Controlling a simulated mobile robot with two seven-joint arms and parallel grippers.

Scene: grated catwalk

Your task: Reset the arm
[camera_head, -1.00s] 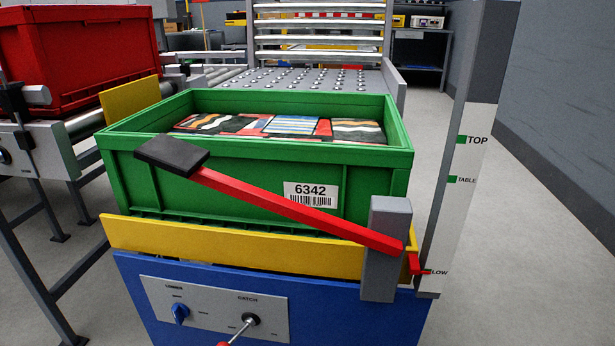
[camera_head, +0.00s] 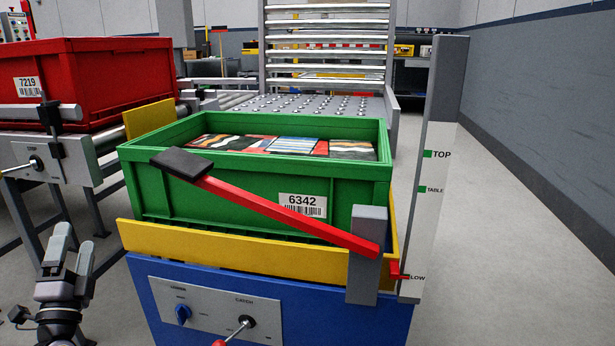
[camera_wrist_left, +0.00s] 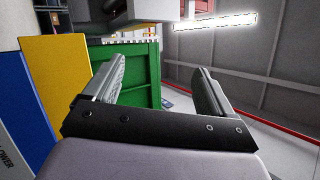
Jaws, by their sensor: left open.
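My left gripper (camera_head: 72,254) is at the lower left of the head view, pointing up, open and empty. It is left of the blue control panel and apart from it. In the left wrist view its two fingers (camera_wrist_left: 160,88) stand apart with nothing between them. The red arm with a black end pad (camera_head: 290,215) slants across the front of the green crate (camera_head: 150,185), from a grey post (camera_head: 367,255) at lower right up to the left. The green crate also shows in the left wrist view (camera_wrist_left: 140,75). My right gripper is not in view.
A red crate (camera_head: 110,80) sits on rollers at left. A scale post (camera_head: 430,200) marks TOP, TABLE and LOW; its red pointer is at LOW. Floor at right is clear.

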